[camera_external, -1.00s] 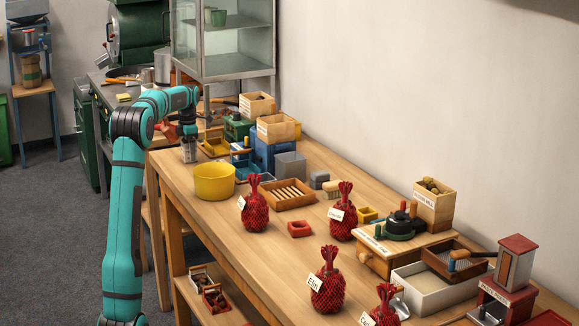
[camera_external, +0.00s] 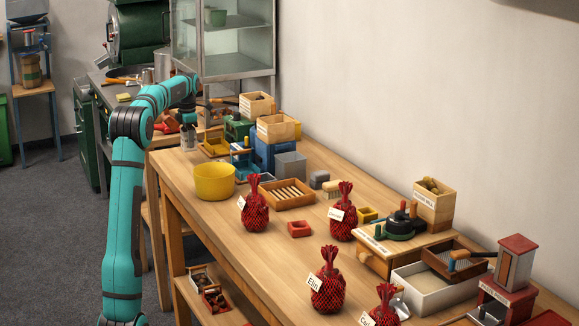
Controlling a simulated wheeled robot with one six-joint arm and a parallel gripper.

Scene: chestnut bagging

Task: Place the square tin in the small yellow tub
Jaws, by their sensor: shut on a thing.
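My gripper (camera_external: 188,123) is at the far left end of the workbench, pointing down, and is shut on the small grey square tin (camera_external: 188,139). The tin hangs below it, above the tabletop; the fingers are too small to make out clearly. A small yellow square tub (camera_external: 367,214) sits on the bench to the right, behind the red netted bag in the middle. A larger round yellow tub (camera_external: 214,181) stands near the bench's front edge, closer to my gripper, below and right of it.
Several red netted bags (camera_external: 254,213) stand along the bench. A slatted wooden tray (camera_external: 287,194), a red square tub (camera_external: 299,228), a grey box (camera_external: 291,166) and stacked wooden boxes (camera_external: 277,129) occupy the back and middle. The front strip of bench (camera_external: 220,215) is clear.

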